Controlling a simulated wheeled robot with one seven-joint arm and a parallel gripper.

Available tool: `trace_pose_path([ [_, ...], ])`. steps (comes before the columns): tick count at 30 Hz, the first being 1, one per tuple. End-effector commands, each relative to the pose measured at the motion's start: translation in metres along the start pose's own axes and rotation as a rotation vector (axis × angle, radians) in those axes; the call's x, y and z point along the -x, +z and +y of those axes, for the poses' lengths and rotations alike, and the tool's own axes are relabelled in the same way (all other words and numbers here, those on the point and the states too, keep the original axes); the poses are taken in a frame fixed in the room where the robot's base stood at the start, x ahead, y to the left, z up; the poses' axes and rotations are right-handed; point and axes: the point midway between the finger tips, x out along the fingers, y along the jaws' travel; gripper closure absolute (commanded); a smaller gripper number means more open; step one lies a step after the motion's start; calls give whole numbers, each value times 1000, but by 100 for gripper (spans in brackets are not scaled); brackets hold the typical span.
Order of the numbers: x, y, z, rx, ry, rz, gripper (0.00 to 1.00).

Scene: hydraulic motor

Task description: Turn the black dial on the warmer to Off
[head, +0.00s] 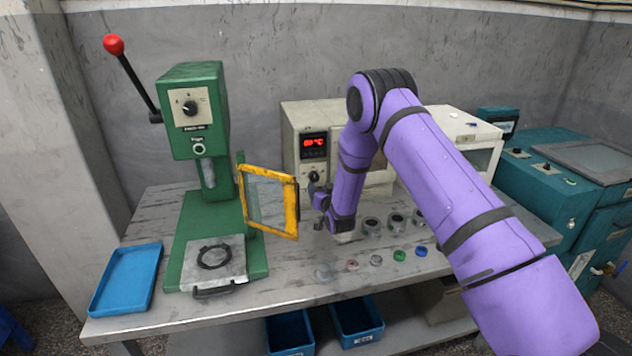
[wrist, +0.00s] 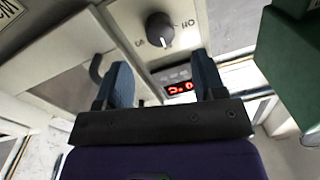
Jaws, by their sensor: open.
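The warmer (head: 293,124) is a beige box at the back of the bench, with a lit red display (head: 314,143). Its black dial (head: 313,177) sits below the display. In the wrist view, the dial (wrist: 160,28) is round with a white pointer mark on its lower edge, toward the red display (wrist: 181,88). Lettering beside the dial is only partly legible. My gripper (wrist: 164,78) is open and empty, its two dark fingers apart and short of the dial in the picture. In the head view, my gripper (head: 320,207) is close to the warmer's front, below the dial.
A green press (head: 195,110) with a yellow-framed guard (head: 270,201) stands just left of my gripper. Small metal pots (head: 372,226) and coloured caps (head: 399,255) lie on the bench to the right and in front. A blue tray (head: 125,278) lies at left.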

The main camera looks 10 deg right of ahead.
Motion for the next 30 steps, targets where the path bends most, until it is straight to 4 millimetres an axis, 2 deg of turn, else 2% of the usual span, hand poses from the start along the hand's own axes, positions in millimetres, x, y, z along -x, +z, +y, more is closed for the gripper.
trace_pose_path([
  [3, -22, 0, 0, 0, 0, 1, 36],
  [10, -51, 0, 0, 0, 0, 0, 36],
  [15, -59, 0, 0, 0, 0, -1, 36],
  [23, -60, 0, 0, 0, 0, -1, 36],
  [30, -60, 0, 0, 0, 0, -1, 86],
])
